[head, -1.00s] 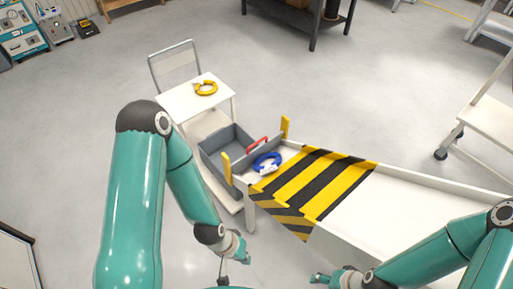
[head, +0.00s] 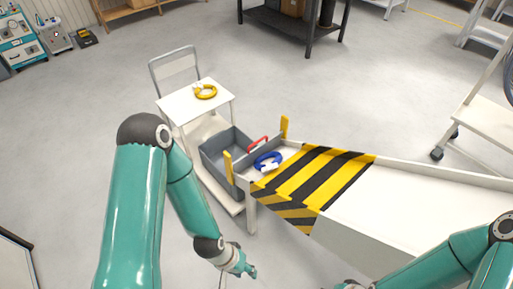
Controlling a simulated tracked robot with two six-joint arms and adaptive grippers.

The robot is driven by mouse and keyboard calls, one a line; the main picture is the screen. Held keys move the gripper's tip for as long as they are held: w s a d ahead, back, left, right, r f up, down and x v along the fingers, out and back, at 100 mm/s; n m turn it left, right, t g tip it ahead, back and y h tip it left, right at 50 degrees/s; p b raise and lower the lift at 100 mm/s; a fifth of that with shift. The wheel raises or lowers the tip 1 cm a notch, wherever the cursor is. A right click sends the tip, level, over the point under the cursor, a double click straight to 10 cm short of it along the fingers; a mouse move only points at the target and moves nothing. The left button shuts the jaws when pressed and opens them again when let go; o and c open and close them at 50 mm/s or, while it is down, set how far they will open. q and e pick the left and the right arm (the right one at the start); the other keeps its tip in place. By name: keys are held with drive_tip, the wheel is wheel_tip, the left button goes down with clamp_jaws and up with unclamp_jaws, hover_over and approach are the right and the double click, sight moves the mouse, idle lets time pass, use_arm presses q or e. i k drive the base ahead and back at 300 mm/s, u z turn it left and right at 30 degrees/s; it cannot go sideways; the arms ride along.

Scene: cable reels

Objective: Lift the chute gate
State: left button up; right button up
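The chute gate, a grey panel with a red handle (head: 258,143), stands between two yellow posts (head: 285,126) (head: 228,167) at the chute's lower end. A blue cable reel (head: 267,161) lies on the chute just behind the gate. My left gripper (head: 249,271) is low in the picture, below and apart from the gate, with nothing visible in it; its finger opening is too small to judge. My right gripper (head: 345,286) is mostly cut off by the bottom edge, far from the gate.
A grey bin (head: 216,153) sits on a cart beyond the gate. The cart's white top (head: 180,107) bears a yellow reel (head: 205,91). The white chute (head: 420,206) with black-and-yellow stripes runs right.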

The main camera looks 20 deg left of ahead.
sight(243, 162)
drive_tip(key=z, duration=0.2)
drive_tip(key=k, duration=0.3)
drive_tip(key=u, duration=0.95)
drive_tip(key=i, duration=0.15)
drive_tip(key=z, duration=2.35)
drive_tip(key=i, duration=0.15)
drive_tip(key=z, duration=0.85)
drive_tip(key=k, duration=0.85)
drive_tip(key=u, duration=0.7)
drive_tip(key=k, duration=0.35)
drive_tip(key=u, duration=1.2)
drive_tip(key=i, duration=1.3)
drive_tip(key=z, duration=0.25)
